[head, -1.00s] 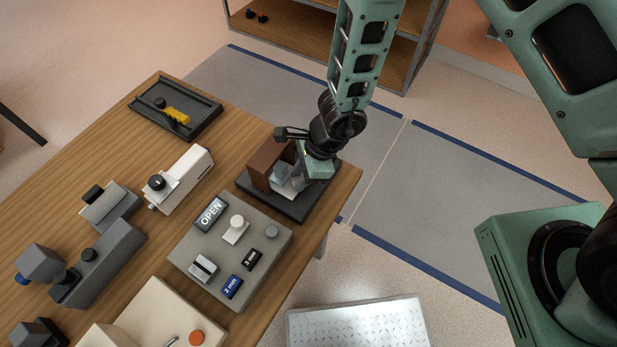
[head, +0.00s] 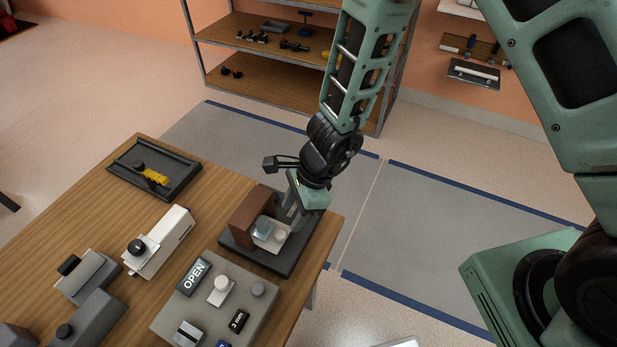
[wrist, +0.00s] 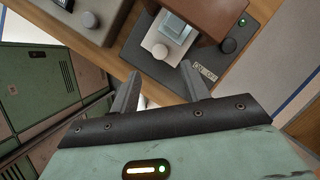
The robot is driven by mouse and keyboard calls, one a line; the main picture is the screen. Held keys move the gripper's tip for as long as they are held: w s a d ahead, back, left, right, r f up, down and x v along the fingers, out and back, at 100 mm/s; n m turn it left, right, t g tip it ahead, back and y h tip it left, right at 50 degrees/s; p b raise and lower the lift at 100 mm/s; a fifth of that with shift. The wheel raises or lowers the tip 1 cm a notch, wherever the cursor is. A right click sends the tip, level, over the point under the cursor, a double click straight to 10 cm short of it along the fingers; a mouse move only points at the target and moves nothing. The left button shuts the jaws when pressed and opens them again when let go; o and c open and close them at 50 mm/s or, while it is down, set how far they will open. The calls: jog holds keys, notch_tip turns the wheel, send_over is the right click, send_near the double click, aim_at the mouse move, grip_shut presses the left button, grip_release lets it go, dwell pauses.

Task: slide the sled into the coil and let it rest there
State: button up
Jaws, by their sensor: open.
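The sled (head: 270,233) is a small white block with a clear bluish cube on top and a pale round knob at its outer end. The coil (head: 250,216) is a brown block on a dark base (head: 246,256). In the wrist view, the sled (wrist: 162,48) sits against the coil (wrist: 205,14), with its cube at the brown edge and its knob end outside. How far it reaches inside is hidden. My gripper (wrist: 160,88) is open and empty, its fingers apart from the sled, near the labelled side of the base.
A grey panel (head: 245,302) with an OPEN sign and knobs stands in front of the base. A white device (head: 160,242) and a dark tray (head: 180,185) with a yellow tool are to the left. The table edge is close on the right.

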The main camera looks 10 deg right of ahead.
jog(key=p+v, duration=0.3)
jog(key=v, duration=0.7)
jog(key=shift+p, duration=0.4)
